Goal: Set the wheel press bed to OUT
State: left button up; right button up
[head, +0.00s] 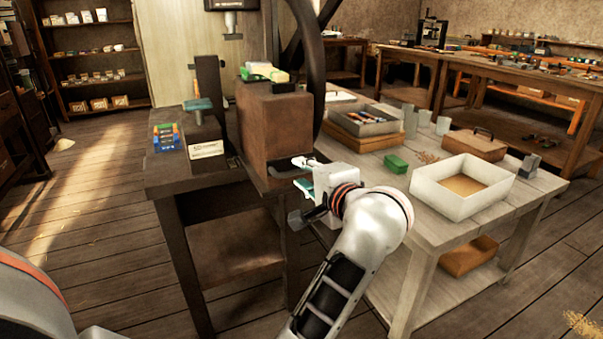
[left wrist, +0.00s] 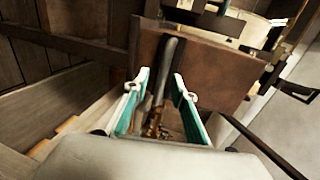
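The wheel press has a large brown block (head: 275,125) and a dark curved handwheel rim (head: 314,70) standing behind it. A dark flat ledge (head: 262,178), perhaps the bed, shows low at the block's front; I cannot tell its setting. My left gripper (head: 303,175) is at the block's lower right corner with its fingers apart. In the left wrist view its teal-lined fingers (left wrist: 160,95) are open on either side of a grey rod-like handle (left wrist: 171,62) with a rusty lower end. I cannot tell whether they touch it. My right gripper is not in view.
A small box with a white label (head: 206,149) and a coloured rack (head: 166,137) stand left of the block. On the right, a table holds a white tray (head: 462,186), a green box (head: 397,164) and a brown case (head: 473,145).

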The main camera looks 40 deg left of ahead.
pick_arm(q)
jog(key=v, duration=0.6)
jog(key=shift+d, duration=0.2)
